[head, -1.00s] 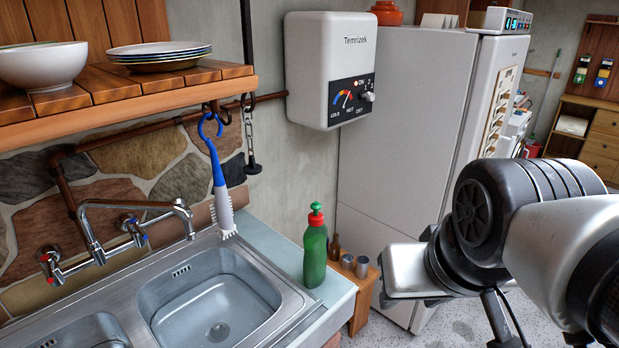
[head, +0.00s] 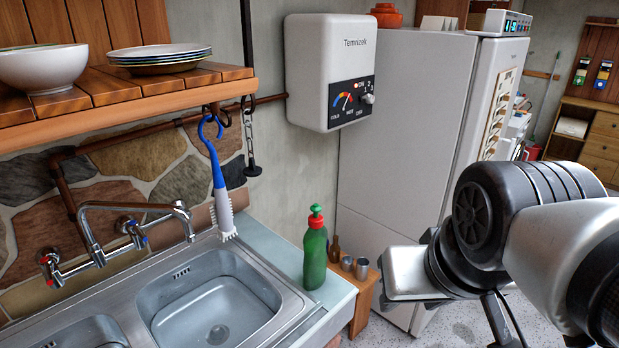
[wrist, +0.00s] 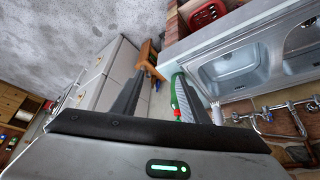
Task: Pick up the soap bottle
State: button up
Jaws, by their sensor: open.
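The soap bottle (head: 314,262) is green with a red collar and a green top. It stands upright on the pale counter at the right end of the sink, near the counter's edge. In the wrist view the bottle (wrist: 174,92) shows beside my right-hand finger, which partly covers it.
The metal sink (head: 292,293) and tap (head: 90,230) are left of the bottle. A blue-handled brush (head: 219,190) hangs above the counter. A small wooden stand (head: 363,300) with cups is just right of the bottle, before the fridge (head: 400,130). A heater (head: 333,75) hangs on the wall above.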

aim_at(315, 240)
jog(key=u, duration=1.25)
jog(key=l+u, duration=0.7)
jog(key=l, duration=0.45)
